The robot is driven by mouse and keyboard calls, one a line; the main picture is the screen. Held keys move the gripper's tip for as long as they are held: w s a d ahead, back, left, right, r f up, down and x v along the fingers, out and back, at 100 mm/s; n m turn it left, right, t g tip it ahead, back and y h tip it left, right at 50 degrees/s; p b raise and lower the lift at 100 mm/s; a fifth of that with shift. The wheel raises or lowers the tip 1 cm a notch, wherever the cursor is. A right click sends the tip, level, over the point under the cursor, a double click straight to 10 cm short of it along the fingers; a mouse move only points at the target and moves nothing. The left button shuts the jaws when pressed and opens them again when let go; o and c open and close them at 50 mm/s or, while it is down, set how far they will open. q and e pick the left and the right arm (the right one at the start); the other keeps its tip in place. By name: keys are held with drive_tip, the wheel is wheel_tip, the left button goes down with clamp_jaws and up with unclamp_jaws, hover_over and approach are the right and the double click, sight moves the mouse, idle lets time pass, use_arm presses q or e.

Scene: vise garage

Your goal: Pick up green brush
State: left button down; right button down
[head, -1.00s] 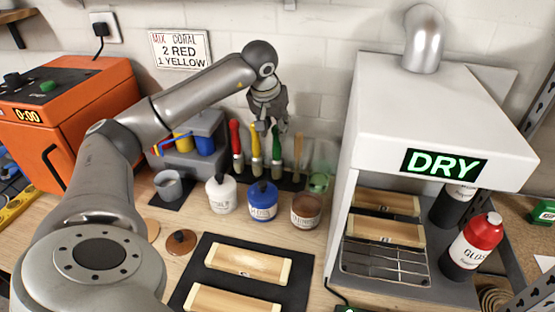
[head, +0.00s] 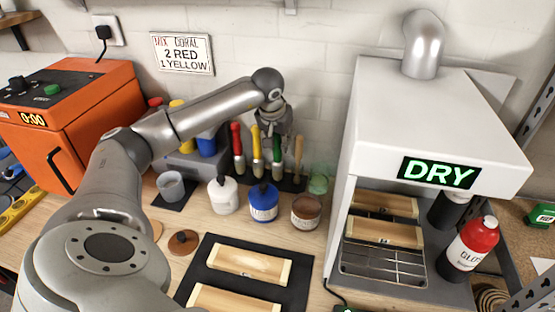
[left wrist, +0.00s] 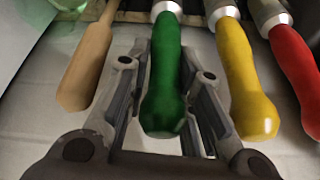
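The green brush (head: 276,149) stands upright in the dark rack at the back of the bench, between the yellow brush (head: 256,146) and a wooden stick (head: 298,156). My left gripper (head: 275,128) is over its handle top. In the left wrist view the green handle (left wrist: 165,80) lies between the two open fingers of my left gripper (left wrist: 168,85), with a gap visible on each side. The brush's lower end is hidden in the wrist view. My right gripper is not in view.
The red brush (head: 237,146) stands left of the yellow one. White (head: 223,195), blue (head: 263,203) and brown (head: 306,212) jars stand in front of the rack. The white drying cabinet (head: 440,120) is close on the right.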

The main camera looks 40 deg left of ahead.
use_arm(q)
drive_tip(key=shift+r, duration=0.1)
wheel_tip(320, 180, up, 9)
drive_tip(key=shift+w+f+b, duration=0.1)
drive_tip(key=shift+f+b, duration=0.1)
drive_tip(key=shift+b, duration=0.5)
drive_tip(key=shift+r, duration=0.65)
